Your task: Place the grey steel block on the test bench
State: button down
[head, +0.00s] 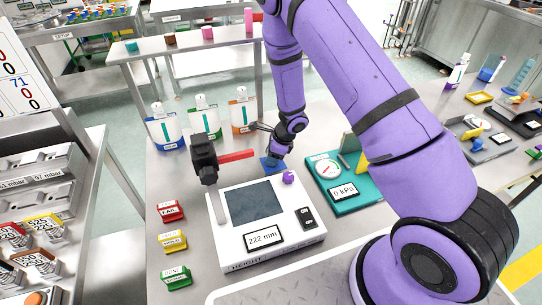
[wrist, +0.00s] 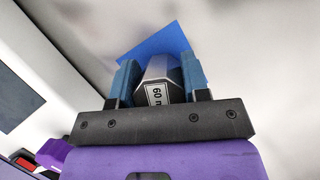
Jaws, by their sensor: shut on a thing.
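My gripper (head: 273,160) is low over the bench (head: 185,235), just behind the white height gauge. In the wrist view my gripper (wrist: 160,80) is shut on a grey steel block (wrist: 158,72) with a white label reading "60 m", held between the two blue fingers. A flat blue square (wrist: 155,45) lies beyond the block in the wrist view; the blue patch (head: 268,166) by my fingers in the head view appears to be it. I cannot tell whether the block touches the surface. The block is not clearly visible in the head view.
The white height gauge (head: 295,232) reads 222 mm and has a black post with a red arm (head: 236,157). A small purple piece (head: 288,178) is at its back corner.

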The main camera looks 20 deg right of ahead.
jog(key=c, duration=0.6)
grip_release()
jog(key=shift+f, duration=0.1)
